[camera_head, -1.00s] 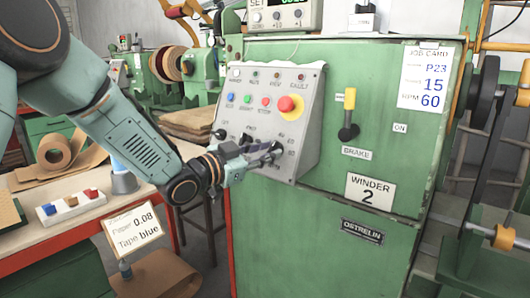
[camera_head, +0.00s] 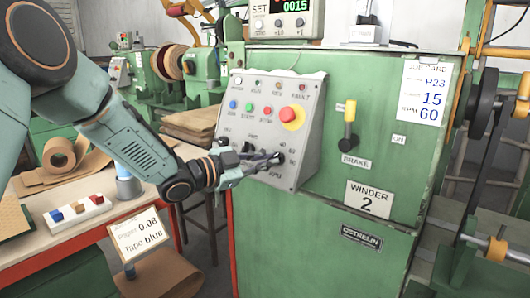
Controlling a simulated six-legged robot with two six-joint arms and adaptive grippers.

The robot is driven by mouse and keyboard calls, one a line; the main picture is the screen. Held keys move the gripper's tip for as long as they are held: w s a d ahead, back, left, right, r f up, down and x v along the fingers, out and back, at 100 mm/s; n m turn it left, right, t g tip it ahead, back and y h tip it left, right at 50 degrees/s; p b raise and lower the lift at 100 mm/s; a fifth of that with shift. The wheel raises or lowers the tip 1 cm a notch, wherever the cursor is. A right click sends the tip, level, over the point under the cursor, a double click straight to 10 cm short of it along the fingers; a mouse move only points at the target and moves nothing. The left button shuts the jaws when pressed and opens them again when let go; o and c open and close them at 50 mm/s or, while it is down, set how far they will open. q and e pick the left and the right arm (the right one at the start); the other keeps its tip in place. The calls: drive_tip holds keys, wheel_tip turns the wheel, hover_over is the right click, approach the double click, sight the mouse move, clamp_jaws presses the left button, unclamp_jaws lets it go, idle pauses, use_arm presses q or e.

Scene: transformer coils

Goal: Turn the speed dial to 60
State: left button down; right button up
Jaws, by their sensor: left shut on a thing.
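The speed dial (camera_head: 278,158) is a black knob at the lower right of the grey sloped control panel (camera_head: 312,135), with small scale numbers around it and a label below. Its pointer is too small and too covered to read. My left gripper (camera_head: 270,160) reaches in from the left with its fingers shut on the dial. The fingers and wrist cover part of the dial's left side and the panel's lower left. The job card (camera_head: 424,92) on the green cabinet reads P23, 15 and RPM 60. My right gripper is not in view.
Another black knob (camera_head: 222,141) sits at the panel's left, close to my left wrist. A red stop button (camera_head: 291,115) is above the dial, and a yellow-topped brake lever (camera_head: 349,125) stands to the right. A counter (camera_head: 287,18) reading 0015 is on top.

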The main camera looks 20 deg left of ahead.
use_arm(q)
drive_tip(key=shift+w+r, duration=0.1)
drive_tip(key=shift+r, duration=0.05)
drive_tip(key=c, duration=1.4)
unclamp_jaws()
drive_tip(key=shift+c, duration=0.2)
drive_tip(key=shift+d, duration=0.1)
drive_tip(key=v, duration=1.2)
drive_tip(key=shift+w, duration=0.1)
